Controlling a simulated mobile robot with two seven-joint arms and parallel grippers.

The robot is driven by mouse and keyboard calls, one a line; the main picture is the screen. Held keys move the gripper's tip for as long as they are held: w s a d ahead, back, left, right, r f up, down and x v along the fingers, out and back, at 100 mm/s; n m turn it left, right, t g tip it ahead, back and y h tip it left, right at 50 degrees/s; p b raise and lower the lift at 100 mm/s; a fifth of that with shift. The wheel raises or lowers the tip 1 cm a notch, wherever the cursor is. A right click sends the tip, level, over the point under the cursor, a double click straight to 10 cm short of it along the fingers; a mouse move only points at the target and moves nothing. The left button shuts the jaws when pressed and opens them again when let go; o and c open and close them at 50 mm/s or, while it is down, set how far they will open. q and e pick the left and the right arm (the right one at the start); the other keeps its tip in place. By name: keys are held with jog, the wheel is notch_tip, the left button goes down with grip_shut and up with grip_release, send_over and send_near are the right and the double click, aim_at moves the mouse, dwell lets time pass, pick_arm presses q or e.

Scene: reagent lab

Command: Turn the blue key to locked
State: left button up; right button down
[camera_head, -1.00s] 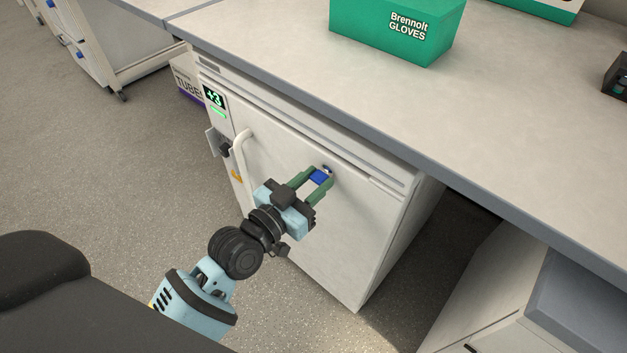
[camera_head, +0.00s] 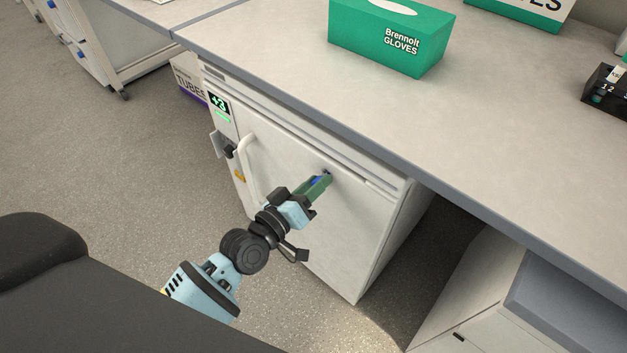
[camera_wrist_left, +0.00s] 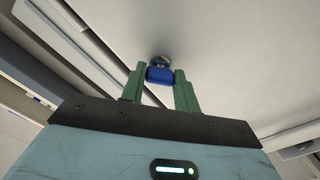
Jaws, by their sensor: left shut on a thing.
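The blue key (camera_wrist_left: 160,74) sits in a round metal lock (camera_wrist_left: 161,59) on the white fridge door (camera_head: 290,205). My left gripper (camera_head: 322,182) is shut on the key, with one green finger on each side of its blue head, as the left wrist view shows. The gripper is rolled, so the fingers overlap in the head view. My right gripper is in neither view.
The fridge has a white bar handle (camera_head: 245,165) and a lit "+3" display (camera_head: 218,104). The grey bench top (camera_head: 300,75) overhangs it, with a green glove box (camera_head: 390,35) on top. A tubes box (camera_head: 190,85) stands on the floor behind.

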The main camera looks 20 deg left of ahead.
pick_arm(q)
jog(key=n+p, duration=0.1)
jog(key=n, duration=0.8)
jog(key=shift+n, duration=0.3)
dwell(0.5)
jog(key=o, duration=1)
jog(key=shift+s, duration=0.1)
